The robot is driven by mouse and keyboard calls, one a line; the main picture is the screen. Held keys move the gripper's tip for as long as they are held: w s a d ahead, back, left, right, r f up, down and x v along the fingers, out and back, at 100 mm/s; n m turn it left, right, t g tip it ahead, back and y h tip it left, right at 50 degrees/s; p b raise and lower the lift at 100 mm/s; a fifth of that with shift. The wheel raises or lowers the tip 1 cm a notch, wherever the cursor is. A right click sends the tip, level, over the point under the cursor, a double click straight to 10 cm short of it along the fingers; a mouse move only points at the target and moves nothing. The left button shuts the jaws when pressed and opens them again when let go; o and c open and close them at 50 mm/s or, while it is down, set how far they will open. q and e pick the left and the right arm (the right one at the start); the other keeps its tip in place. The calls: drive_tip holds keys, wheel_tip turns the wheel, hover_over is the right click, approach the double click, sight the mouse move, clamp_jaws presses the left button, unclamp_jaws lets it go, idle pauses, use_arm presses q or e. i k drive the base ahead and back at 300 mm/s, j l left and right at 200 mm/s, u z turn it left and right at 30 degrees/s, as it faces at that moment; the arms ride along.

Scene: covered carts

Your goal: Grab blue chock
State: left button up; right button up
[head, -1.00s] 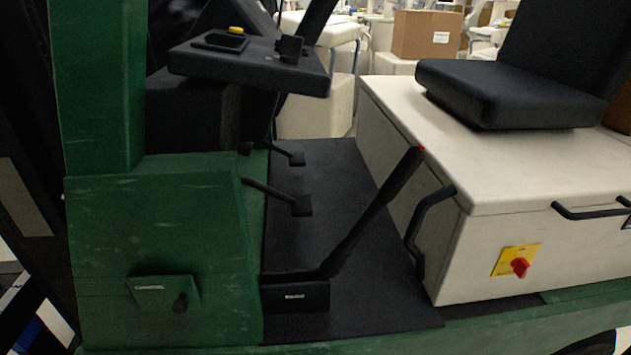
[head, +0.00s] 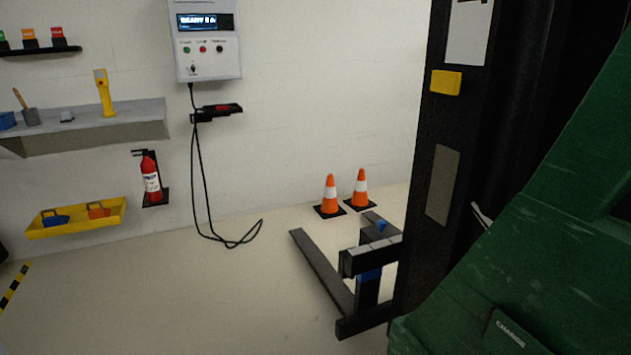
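A blue chock (head: 55,219) with a handle lies in a yellow tray (head: 80,232) low on the wall at the left of the head view. An orange chock (head: 98,210) sits to its right in the same tray. Neither of my grippers shows in the head view, so I cannot see their state or how far they are from the chock.
A fire extinguisher (head: 149,178) hangs right of the tray, below a grey shelf (head: 100,125). A cable (head: 205,200) droops from the wall box (head: 208,42). Two cones (head: 330,194) and the green truck (head: 560,220) with its forks (head: 322,268) stand right.

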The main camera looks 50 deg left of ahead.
sight(57, 220)
drive_tip(key=u, duration=3.05)
